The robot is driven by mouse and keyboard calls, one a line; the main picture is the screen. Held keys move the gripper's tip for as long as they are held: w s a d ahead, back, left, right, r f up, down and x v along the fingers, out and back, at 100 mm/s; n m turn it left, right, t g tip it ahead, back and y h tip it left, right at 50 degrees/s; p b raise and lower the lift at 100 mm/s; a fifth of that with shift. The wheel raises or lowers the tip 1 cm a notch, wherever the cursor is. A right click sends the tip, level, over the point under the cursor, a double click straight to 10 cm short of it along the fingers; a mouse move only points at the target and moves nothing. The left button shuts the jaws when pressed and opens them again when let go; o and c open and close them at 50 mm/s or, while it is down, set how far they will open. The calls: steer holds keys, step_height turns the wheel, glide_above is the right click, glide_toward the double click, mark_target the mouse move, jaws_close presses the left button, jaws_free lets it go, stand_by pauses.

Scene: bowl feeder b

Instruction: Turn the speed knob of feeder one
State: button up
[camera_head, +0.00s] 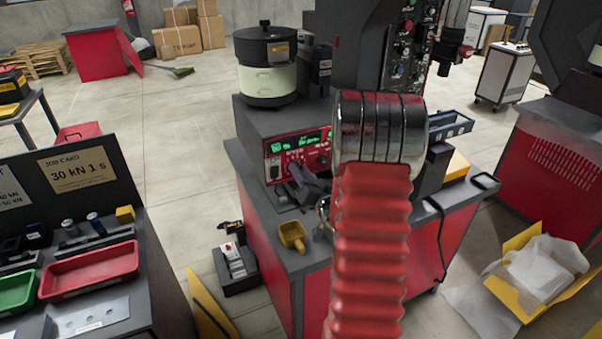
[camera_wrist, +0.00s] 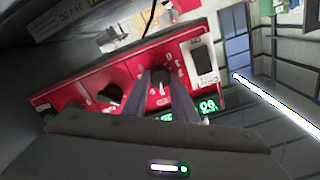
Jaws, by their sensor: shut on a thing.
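Feeder one's control box has a red front panel (camera_head: 284,160) with green displays, below the round bowl (camera_head: 268,88). The panel fills the middle of the wrist view (camera_wrist: 75,90), upside down. My gripper (camera_wrist: 161,82) reaches the panel, with its two grey fingers on either side of a black knob (camera_wrist: 160,76), shut on it. A second black knob (camera_wrist: 110,96) sits beside it, untouched. The lettering is too blurred to name the knobs. In the head view my gripper (camera_head: 299,172) is at the panel, and the fingertips are hard to see.
A rocker switch (camera_wrist: 204,60) and a green display (camera_wrist: 208,105) are near the held knob. A yellow scoop (camera_head: 293,237) lies on the grey bench top (camera_head: 265,215) below the panel. A press column (camera_head: 362,50) stands right of the feeder. Open floor lies to the left.

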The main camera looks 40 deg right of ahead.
steer(key=o, duration=1)
steer(key=shift+o, duration=0.2)
steer(key=shift+s, duration=0.1)
steer(key=v, duration=1.3)
steer(key=shift+s, duration=0.25)
steer(key=shift+w+a, duration=0.1)
steer(key=w+a+r+n+g, duration=0.2)
steer(key=a+r+g, duration=0.1)
steer(key=a, duration=0.3)
steer(key=w+a+r+n+g, duration=0.3)
steer(key=a+g, duration=0.1)
steer(key=a, duration=0.2)
steer(key=s+a+r+n+g+y, duration=0.2)
steer(key=s+a, duration=0.6)
steer(key=a, duration=0.2)
steer(key=s+a+r+n+g+y, duration=0.2)
steer(key=s+a+y, duration=0.1)
steer(key=s+a, duration=0.5)
steer(key=a, duration=0.3)
steer(key=shift+s+a+r+g, duration=0.15)
steer(key=shift+s+a+g, duration=0.15)
steer(key=shift+g, duration=0.1)
